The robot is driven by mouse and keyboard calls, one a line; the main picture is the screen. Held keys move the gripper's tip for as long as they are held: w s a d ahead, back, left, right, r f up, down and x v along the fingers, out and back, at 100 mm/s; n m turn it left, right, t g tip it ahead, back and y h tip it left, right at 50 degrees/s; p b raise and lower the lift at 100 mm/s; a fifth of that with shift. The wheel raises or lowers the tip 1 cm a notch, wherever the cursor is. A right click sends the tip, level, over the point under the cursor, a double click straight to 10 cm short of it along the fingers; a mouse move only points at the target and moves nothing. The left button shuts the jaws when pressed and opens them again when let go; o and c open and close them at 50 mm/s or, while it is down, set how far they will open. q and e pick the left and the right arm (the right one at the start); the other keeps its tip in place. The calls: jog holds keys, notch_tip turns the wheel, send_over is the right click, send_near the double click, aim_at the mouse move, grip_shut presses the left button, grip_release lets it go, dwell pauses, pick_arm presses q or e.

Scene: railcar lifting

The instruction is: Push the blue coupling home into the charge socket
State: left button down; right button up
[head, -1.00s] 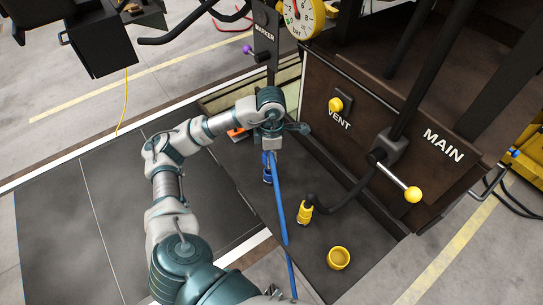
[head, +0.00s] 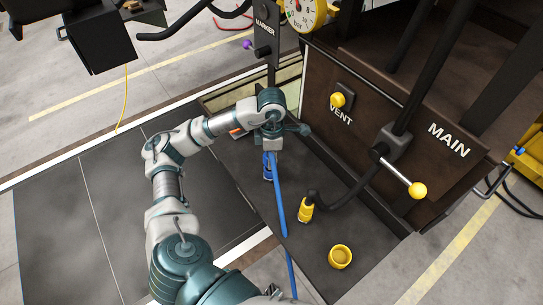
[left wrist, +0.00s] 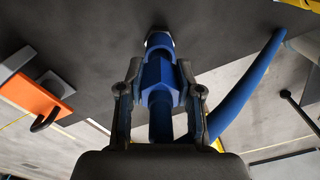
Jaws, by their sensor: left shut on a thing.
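My left gripper (head: 271,147) reaches down over the dark deck. In the left wrist view, its two fingers (left wrist: 160,92) are shut on the blue coupling (left wrist: 158,76), one on each side. The coupling also shows below the gripper in the head view (head: 267,171). Its far end has a pale ring and points at the dark surface; I cannot tell whether it touches or sits in anything. A blue hose (head: 279,207) runs from it toward the front of the deck. I cannot make out the charge socket. My right gripper is not in view.
A yellow coupling (head: 306,211) on a black hose stands right of the blue hose, with a yellow ring (head: 340,256) in front. The MAIN lever's yellow knob (head: 417,190) and the VENT knob (head: 338,100) stick out on the right. An orange part (head: 236,131) lies behind my arm.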

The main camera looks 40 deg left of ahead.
pick_arm(q)
jog(key=shift+f+b, duration=0.7)
jog(key=shift+f, duration=0.2)
jog(key=c, duration=0.7)
grip_release()
jog(key=shift+r, duration=0.2)
notch_tip(320, 180, up, 12)
jog(key=shift+w+f, duration=0.1)
jog(key=shift+f, duration=0.1)
